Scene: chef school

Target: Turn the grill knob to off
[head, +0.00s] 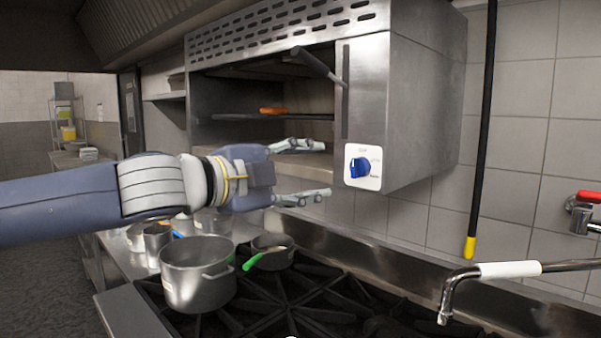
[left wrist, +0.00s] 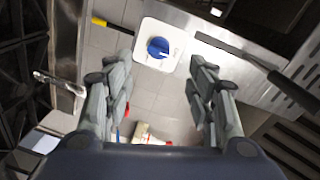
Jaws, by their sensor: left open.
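The blue grill knob (head: 360,167) sits on a white plate (head: 375,154) on the front of the steel grill (head: 400,110) on the wall. My left gripper (head: 325,169) is open and empty, to the left of the knob, its two fingers pointing toward it. In the left wrist view the knob (left wrist: 158,47) lies ahead of and between the open fingers (left wrist: 165,65), with a gap left between. A white mark shows on the knob. My right gripper is not in view.
A large pot (head: 197,283) and a smaller pan (head: 272,255) with a green handle stand on the black stove (head: 330,300) below. A metal faucet (head: 480,275) reaches in at the lower right. The grill's dark handle (head: 319,66) juts out above the gripper.

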